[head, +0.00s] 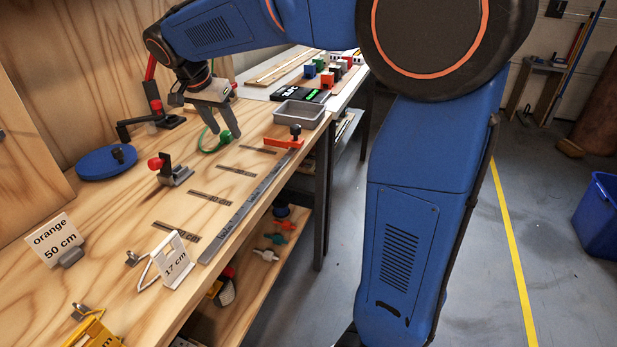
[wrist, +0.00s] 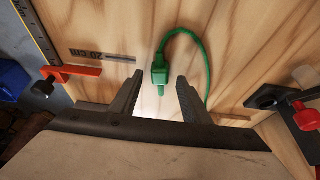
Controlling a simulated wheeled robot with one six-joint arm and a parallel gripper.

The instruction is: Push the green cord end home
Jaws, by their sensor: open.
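The green cord end (head: 225,137) is a plug-like piece on the wooden bench, with a thin green cord looping to its left in the head view. In the wrist view the green cord end (wrist: 158,74) lies between my two fingertips, with a narrow tip pointing towards the palm. The green cord (wrist: 205,60) arcs to the right and passes out of sight behind the right finger. My gripper (wrist: 160,80) is open, and no finger clearly touches the cord end. In the head view my gripper (head: 222,112) hangs just above the cord end. No socket for it is clearly visible.
A steel rule (head: 250,205) runs along the bench's front edge, with an orange stop (head: 284,142) and a grey tray (head: 300,113) near its far end. A red-knobbed clamp (head: 170,172), a blue disc (head: 106,162) and a red-handled black fixture (head: 152,112) stand nearby.

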